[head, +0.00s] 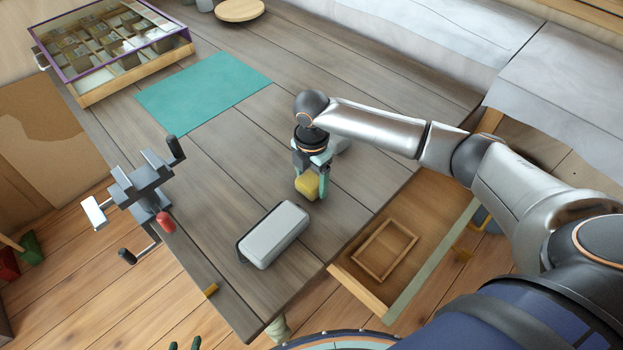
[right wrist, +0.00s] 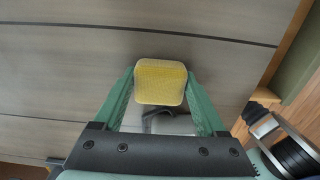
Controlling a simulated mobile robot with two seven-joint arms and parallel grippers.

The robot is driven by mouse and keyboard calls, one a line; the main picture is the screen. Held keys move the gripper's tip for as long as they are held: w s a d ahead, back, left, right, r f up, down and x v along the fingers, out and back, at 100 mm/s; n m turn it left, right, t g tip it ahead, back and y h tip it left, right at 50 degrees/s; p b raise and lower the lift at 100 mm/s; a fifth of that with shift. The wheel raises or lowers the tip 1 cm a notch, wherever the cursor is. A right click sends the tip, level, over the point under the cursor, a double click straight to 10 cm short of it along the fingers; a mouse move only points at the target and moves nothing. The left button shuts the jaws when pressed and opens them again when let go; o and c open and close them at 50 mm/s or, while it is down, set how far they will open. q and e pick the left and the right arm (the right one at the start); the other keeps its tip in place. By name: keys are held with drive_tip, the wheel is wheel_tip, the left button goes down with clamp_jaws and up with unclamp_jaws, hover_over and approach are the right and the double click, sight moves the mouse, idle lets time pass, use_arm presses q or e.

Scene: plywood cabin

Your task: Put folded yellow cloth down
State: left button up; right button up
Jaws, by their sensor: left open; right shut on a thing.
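The folded yellow cloth (head: 306,185) is a small, thick, rounded pad over the wooden table (head: 215,160). My right gripper (head: 312,186) points down and is shut on it. In the right wrist view the cloth (right wrist: 160,82) sits between the green fingertips, with table planks behind it. It is close to the tabletop, but I cannot tell whether it touches. My left gripper (head: 184,345) is open; only its dark fingertips show at the bottom edge of the head view, away from the cloth.
A grey case (head: 273,235) lies in front of the cloth. An open drawer (head: 360,290) holds a wooden tray (head: 385,248). A teal mat (head: 203,92), a glass-topped compartment box (head: 70,72) and a vise (head: 140,190) are left. Bare planks separate mat and cloth.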

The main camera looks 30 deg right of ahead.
sight(311, 180)
drive_tip(key=shift+f, duration=0.1)
drive_tip(key=o, duration=1.2)
drive_tip(key=shift+o, duration=0.2)
wheel_tip(311, 180, up, 12)
drive_tip(key=shift+r+p, duration=0.2)
drive_tip(key=shift+p, duration=0.2)
